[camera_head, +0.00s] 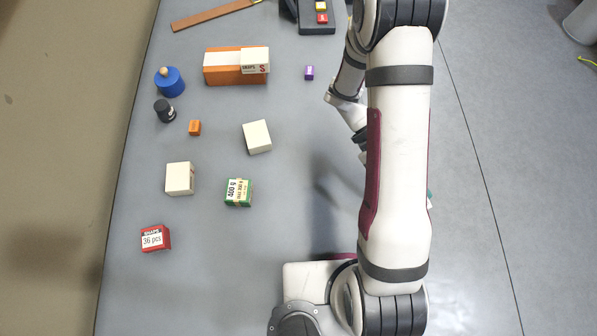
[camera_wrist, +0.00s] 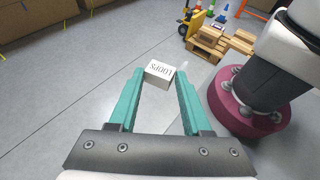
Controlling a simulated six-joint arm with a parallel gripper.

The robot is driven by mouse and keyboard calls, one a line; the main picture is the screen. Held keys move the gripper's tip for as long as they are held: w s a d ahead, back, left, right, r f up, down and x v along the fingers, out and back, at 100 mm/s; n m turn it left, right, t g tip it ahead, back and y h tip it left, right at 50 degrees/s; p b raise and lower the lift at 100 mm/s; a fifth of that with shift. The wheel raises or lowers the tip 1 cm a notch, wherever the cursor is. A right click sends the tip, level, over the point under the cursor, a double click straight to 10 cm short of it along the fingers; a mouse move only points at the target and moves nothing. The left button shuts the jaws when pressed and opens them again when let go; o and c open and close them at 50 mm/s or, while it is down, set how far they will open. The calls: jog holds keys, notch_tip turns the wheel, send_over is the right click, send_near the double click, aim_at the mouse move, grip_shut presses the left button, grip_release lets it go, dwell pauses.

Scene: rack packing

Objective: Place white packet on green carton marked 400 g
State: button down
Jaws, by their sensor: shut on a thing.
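The green carton marked 400 g (camera_head: 238,192) sits on the grey table in the head view, with white label panels on it. Its top is bare. My gripper (camera_wrist: 158,78) has teal fingers and is shut on a white packet (camera_wrist: 159,70) with dark print, held between the fingertips in the wrist view. Grey floor shows behind the packet. In the head view my arm hides nearly all of the gripper; only a sliver of teal shows at the arm's right edge, well right of the carton. The packet cannot be made out there.
Two cream boxes (camera_head: 257,136) (camera_head: 179,178) and a red 36 pcs box (camera_head: 156,238) stand near the carton. Farther back are an orange block (camera_head: 194,127), a dark jar (camera_head: 164,111), a blue round object (camera_head: 169,84) and a large orange box (camera_head: 222,79). Table right of the carton is clear.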

jog(key=s+a+m+g+y, duration=0.2)
jog(key=s+a+m+y, duration=0.1)
jog(key=a+m+y, duration=0.85)
jog(key=w+a+r+m+t+y, duration=0.2)
jog(key=w+a+m+t+y, duration=0.15)
jog(key=a+y, duration=0.2)
jog(key=m+t+y, duration=0.2)
jog(key=m, duration=0.2)
send_over(249, 182)
notch_tip(249, 182, down, 4)
notch_tip(249, 182, down, 4)
jog(key=shift+s+r+g, duration=0.1)
jog(key=shift+r+g, duration=0.1)
jog(key=shift+g, duration=0.05)
jog(key=shift+f, duration=0.35)
